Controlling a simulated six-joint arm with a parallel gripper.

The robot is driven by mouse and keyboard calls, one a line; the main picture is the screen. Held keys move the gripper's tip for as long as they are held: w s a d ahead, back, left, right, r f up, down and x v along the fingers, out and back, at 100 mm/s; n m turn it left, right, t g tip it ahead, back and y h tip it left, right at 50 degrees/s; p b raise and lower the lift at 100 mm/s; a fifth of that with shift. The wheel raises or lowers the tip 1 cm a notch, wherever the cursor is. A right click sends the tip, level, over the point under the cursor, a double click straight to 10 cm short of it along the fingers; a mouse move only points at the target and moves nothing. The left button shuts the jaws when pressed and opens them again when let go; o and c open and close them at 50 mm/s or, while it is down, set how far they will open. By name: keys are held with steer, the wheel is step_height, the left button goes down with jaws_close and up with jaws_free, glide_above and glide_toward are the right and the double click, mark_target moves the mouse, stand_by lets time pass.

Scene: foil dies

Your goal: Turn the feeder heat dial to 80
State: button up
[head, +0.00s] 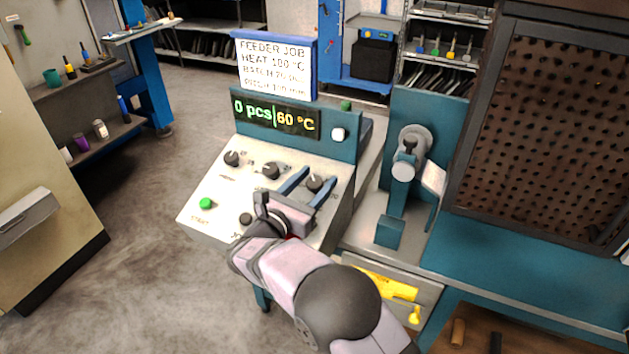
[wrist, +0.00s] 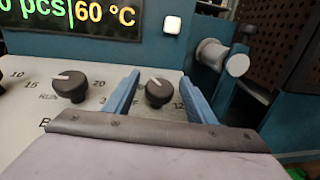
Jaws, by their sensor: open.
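The control panel (head: 285,213) has several black dials and a green button (head: 205,203). My gripper (head: 317,176) is open, its two blue fingers on either side of the right upper dial (head: 314,186). In the wrist view this dial (wrist: 158,94) stands between the fingers with a gap on each side; its white mark points up and left. Its label is mostly hidden by my gripper, so I cannot read whether it is the heat dial. The display (head: 277,117) reads 0 pcs and 60 °C.
Another dial (wrist: 71,86) sits left of the fingers, near the numbers 10, 15 and 20. A feeder job sign (head: 273,68) stands above the display; its heat figure is blurred. A lever press (head: 405,180) stands close on the right.

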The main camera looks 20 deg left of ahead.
steer(key=c, duration=1)
steer(key=shift+c, duration=0.2)
steer(key=shift+m+h+b, duration=0.5)
steer(key=shift+m+h, duration=0.5)
steer(key=shift+h, duration=0.1)
steer(key=o, duration=1)
steer(key=shift+o, duration=0.2)
steer(key=shift+s, duration=0.15)
steer(key=shift+b+v, duration=0.65)
steer(key=shift+v, duration=2.9)
steer(key=shift+a+r, duration=0.1)
steer(key=shift+r, duration=0.1)
